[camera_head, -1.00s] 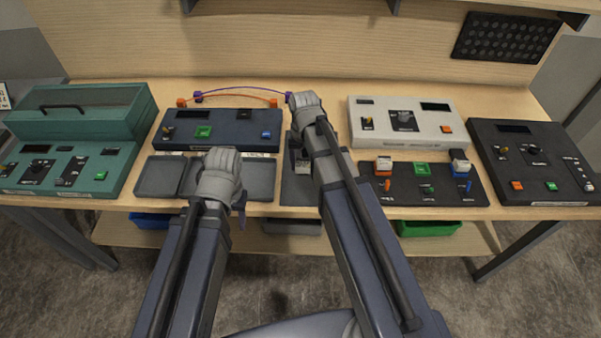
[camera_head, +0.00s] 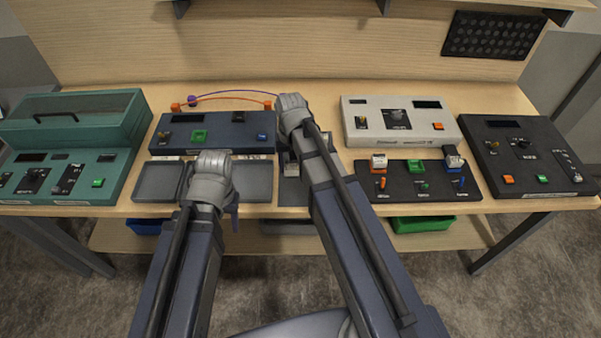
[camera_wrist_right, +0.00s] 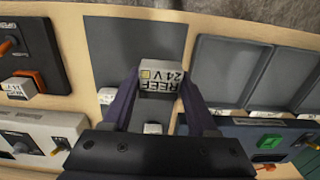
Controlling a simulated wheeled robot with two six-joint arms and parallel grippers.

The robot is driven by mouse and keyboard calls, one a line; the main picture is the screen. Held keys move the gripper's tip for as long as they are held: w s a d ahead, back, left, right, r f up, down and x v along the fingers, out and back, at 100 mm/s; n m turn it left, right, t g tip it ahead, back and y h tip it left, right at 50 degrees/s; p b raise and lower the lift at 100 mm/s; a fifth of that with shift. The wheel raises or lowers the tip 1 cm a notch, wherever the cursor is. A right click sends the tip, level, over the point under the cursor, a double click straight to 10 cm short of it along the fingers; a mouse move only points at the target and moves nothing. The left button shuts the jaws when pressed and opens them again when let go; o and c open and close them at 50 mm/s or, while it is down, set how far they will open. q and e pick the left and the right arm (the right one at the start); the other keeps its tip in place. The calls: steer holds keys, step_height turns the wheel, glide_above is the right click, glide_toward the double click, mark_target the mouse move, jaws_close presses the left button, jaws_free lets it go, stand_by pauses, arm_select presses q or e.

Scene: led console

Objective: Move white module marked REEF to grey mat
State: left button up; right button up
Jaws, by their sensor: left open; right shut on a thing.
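The white module marked REEF 24V (camera_wrist_right: 163,79) sits between the fingertips of my right gripper (camera_wrist_right: 162,92), which is shut on it. In the right wrist view it is in front of the grey mat (camera_wrist_right: 112,45); any gap beneath it cannot be judged. In the head view my right arm covers much of the mat (camera_head: 291,194), and a small white block (camera_head: 291,169) shows left of the arm. I cannot tell whether that is the held module. My left gripper (camera_head: 231,204) is open over the dark trays, its fingers mostly hidden.
Dark trays (camera_head: 156,181) lie left of the mat. A navy console (camera_head: 222,137) with a purple and an orange cable stands behind. A black panel (camera_head: 404,188) with modules and a light grey console (camera_head: 366,110) are at the right. A green case (camera_head: 85,115) stands far left.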

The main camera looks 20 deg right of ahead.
steer(key=shift+f+b, duration=4.5)
steer(key=shift+f, duration=0.3)
steer(key=shift+f, duration=0.25)
steer(key=o, duration=1.4)
steer(key=shift+r, duration=0.1)
step_height(320, 180, up, 12)
steer(key=p, duration=1.2)
steer(key=shift+r, duration=0.25)
steer(key=s+a+n, duration=0.2)
steer(key=s+a, duration=0.1)
steer(key=s, duration=0.1)
steer(key=s+a+n, duration=0.2)
steer(key=s+a, duration=0.1)
steer(key=s, duration=0.2)
steer(key=s+a+n+h, duration=0.1)
steer(key=s+a+n, duration=0.2)
steer(key=s, duration=0.1)
steer(key=shift+s+a, duration=0.35)
steer(key=shift+s, duration=0.05)
